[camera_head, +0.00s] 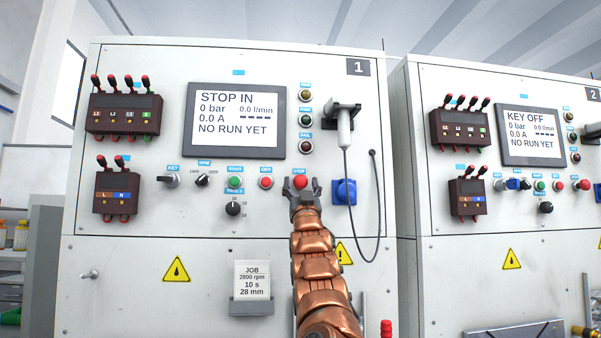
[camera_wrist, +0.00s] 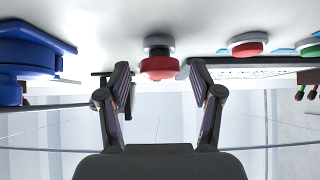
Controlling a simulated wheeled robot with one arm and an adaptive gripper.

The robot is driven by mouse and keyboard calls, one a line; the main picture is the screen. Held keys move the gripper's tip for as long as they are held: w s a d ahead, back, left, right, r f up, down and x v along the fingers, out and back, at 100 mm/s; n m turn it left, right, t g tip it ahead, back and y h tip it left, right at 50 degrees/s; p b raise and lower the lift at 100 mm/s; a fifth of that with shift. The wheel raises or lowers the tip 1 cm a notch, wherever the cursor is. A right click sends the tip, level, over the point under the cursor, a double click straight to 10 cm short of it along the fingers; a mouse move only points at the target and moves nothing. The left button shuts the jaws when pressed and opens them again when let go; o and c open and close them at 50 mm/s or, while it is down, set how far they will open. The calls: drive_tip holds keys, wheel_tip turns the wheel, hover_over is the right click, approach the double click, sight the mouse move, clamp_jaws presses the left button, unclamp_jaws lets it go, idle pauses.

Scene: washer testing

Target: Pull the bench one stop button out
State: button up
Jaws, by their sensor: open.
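The bench one stop button is a red mushroom button (camera_head: 301,182) under a blue STOP label on the left panel marked 1. In the wrist view the red button (camera_wrist: 158,66) sits just beyond and between my open fingertips. My gripper (camera_head: 301,190) is open in front of the panel, with a finger to each side of the button; it also shows in the wrist view (camera_wrist: 158,72). I see no finger touching the button. The bench one screen (camera_head: 237,120) reads STOP IN, 0 bar, 0.0 A, NO RUN YET.
A red OFF button (camera_head: 266,183) and a green button (camera_head: 235,182) are left of the stop button. A blue socket (camera_head: 344,192) and a hanging cable (camera_head: 378,215) are to its right. A job card (camera_head: 252,277) is below. Bench two (camera_head: 500,220) stands at the right.

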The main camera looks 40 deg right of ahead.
drive_tip(key=shift+p+x, duration=0.85)
drive_tip(key=shift+x, duration=0.25)
drive_tip(key=shift+d, duration=0.1)
drive_tip(key=shift+c, duration=0.2)
clamp_jaws()
